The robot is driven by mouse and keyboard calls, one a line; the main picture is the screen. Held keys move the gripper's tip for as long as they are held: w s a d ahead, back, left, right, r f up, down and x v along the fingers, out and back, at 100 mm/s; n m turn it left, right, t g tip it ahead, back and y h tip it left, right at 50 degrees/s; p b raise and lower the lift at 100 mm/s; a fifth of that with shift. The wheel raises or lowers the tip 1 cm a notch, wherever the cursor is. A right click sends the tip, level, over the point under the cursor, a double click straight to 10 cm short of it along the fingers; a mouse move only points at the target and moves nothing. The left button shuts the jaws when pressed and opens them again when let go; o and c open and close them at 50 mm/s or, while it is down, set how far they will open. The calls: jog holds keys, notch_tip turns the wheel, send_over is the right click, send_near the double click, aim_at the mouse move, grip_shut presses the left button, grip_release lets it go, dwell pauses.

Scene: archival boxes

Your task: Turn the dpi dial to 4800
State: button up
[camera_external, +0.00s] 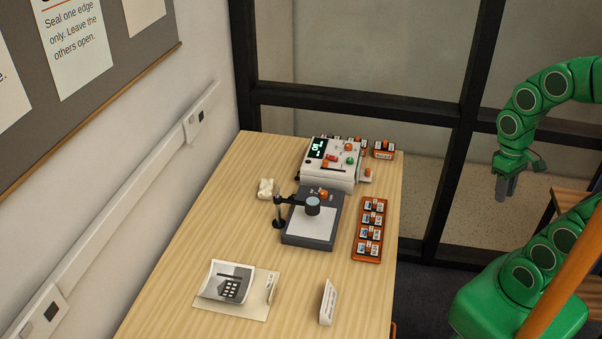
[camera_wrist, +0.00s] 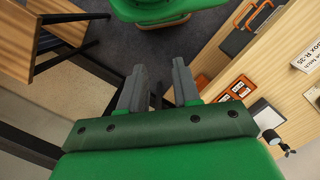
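My green arm hangs to the right of the table, with my gripper (camera_external: 507,188) pointing down over the floor, well away from the devices. In the wrist view my gripper (camera_wrist: 158,82) has its two grey fingers apart with nothing between them. A white device (camera_external: 333,172) with a dark lit display and red, green and orange knobs stands at the table's far end. A dark scanning stand (camera_external: 296,237) with a white plate and a round head sits in front of it, with a small orange knob (camera_external: 323,194) at its back. I cannot read which knob is the dpi dial or its setting.
An orange tray (camera_external: 355,252) with several labelled slots lies beside the stand. A photo card (camera_external: 230,283) and a white sign (camera_external: 328,302) are near the table's front. A dark window frame is behind the table; a wooden shelf (camera_wrist: 50,50) shows in the wrist view.

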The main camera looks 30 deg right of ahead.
jog(key=shift+o, duration=1.1)
jog(key=shift+w, duration=0.15)
jog(key=shift+o, duration=0.7)
jog(key=shift+w+r, duration=0.15)
jog(key=shift+w, duration=0.2)
jog(key=w+r+n, duration=0.3)
jog(key=w, duration=1.3)
jog(key=n+t, duration=0.2)
jog(key=n, duration=0.8)
send_over(349, 144)
jog(key=f, duration=1.2)
jog(key=shift+s+f, duration=0.1)
jog(key=shift+s, duration=0.3)
jog(key=shift+w+a+f+n, duration=0.15)
jog(key=shift+w+f+n, duration=0.15)
jog(key=shift+f, duration=3.9)
